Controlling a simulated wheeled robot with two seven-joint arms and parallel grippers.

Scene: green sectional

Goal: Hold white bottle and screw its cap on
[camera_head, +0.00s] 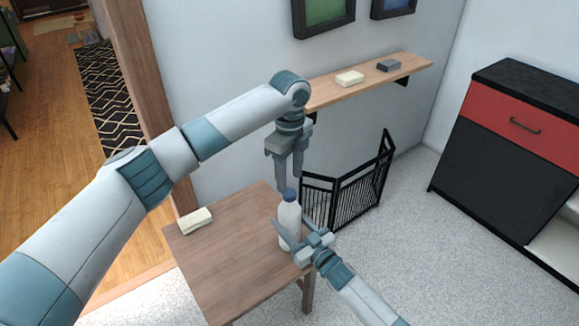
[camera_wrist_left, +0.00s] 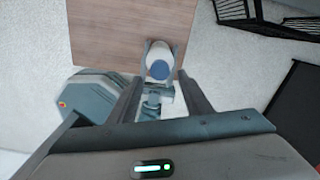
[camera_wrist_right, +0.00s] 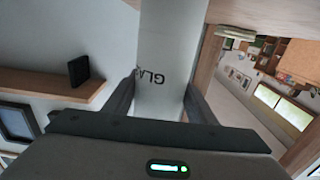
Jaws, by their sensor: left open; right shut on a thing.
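The white bottle (camera_head: 289,225) stands upright near the right edge of the wooden table, with its blue cap (camera_head: 290,194) on top. How tightly the cap sits cannot be told. My right gripper (camera_head: 297,244) is shut on the bottle's body from the right side. In the right wrist view the bottle (camera_wrist_right: 163,50) fills the space between the fingers, with dark letters on it. My left gripper (camera_head: 290,174) points down just above the cap, open and empty. In the left wrist view the cap (camera_wrist_left: 160,70) lies between its fingers, seen from above.
The table (camera_head: 225,250) is mostly bare, with a pale yellow block (camera_head: 195,220) at its left corner. A wall shelf (camera_head: 365,82) behind holds a pale block and a dark block. A black folding fence (camera_head: 345,195) stands behind the table, and a red-black cabinet (camera_head: 510,130) at right.

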